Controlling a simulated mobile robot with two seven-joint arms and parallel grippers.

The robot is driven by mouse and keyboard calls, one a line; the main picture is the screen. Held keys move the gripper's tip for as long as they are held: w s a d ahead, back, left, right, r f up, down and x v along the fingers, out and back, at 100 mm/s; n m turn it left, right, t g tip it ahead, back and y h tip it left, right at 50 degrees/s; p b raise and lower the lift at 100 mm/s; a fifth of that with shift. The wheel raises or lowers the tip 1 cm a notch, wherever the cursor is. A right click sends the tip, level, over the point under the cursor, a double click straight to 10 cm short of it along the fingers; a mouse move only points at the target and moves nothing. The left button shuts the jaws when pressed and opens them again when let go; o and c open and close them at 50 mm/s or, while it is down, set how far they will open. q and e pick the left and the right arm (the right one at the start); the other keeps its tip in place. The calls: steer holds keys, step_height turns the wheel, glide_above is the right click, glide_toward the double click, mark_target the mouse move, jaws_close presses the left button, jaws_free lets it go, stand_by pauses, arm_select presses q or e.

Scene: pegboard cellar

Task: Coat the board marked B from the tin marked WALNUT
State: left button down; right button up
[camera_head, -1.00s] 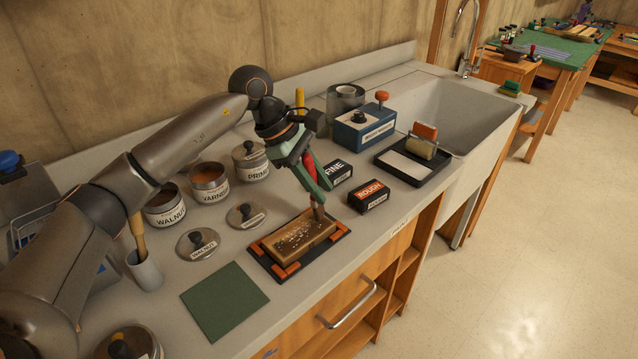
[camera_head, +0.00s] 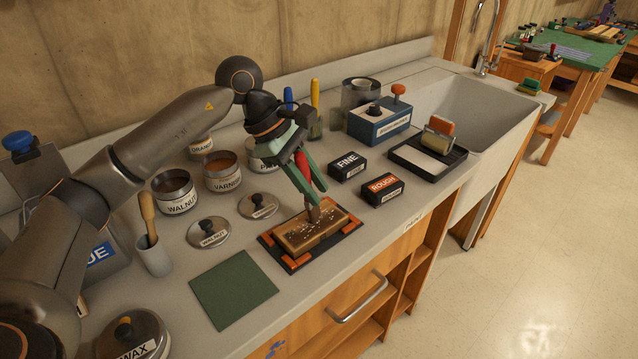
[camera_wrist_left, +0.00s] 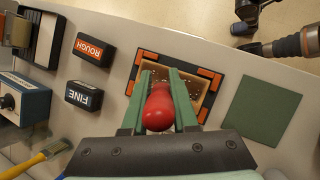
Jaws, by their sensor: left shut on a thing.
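My left gripper (camera_head: 308,196) is shut on a red-handled brush (camera_head: 303,168), whose red handle also shows in the left wrist view (camera_wrist_left: 158,108). The brush points down, its tip at the board (camera_head: 325,230); contact is hard to confirm. The brown board has pale specks and lies in a black holder with orange corners (camera_head: 294,264). I cannot read a letter on it. The open WALNUT tin (camera_head: 178,201), with dark contents, stands left of the gripper. Its lid (camera_head: 208,233) lies in front. My right gripper does not show.
The open VARNISH tin (camera_head: 224,181) and a partly hidden tin (camera_head: 262,154) stand behind. FINE (camera_head: 347,166) and ROUGH (camera_head: 382,190) blocks lie right of the board. A green mat (camera_head: 233,290) lies left. A cup (camera_head: 153,258) holds a wooden-handled tool. A roller tray (camera_head: 428,165) borders the sink.

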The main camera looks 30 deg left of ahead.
arm_select(q)
steer(key=shift+s+a+f+b, duration=0.15)
steer(key=shift+s+a+b, duration=0.15)
steer(key=shift+s, duration=0.3)
steer(key=shift+s+a+b, duration=1.15)
steer(key=shift+s+b, duration=0.7)
steer(key=shift+s, duration=1.15)
steer(key=shift+w+d+p, duration=2.5)
steer(key=shift+w+p, duration=0.25)
steer(key=shift+w, duration=3.2)
steer(key=shift+s+a+b, duration=0.35)
steer(key=shift+s, duration=0.45)
steer(key=shift+s+a+b, duration=0.3)
steer(key=shift+s+a, duration=0.05)
steer(key=shift+s, duration=0.45)
steer(key=shift+s+a+b, duration=0.35)
steer(key=shift+s, duration=0.45)
steer(key=s+a+b, duration=0.3)
steer(key=s+b, duration=0.2)
steer(key=s, duration=0.2)
steer(key=shift+s, duration=0.3)
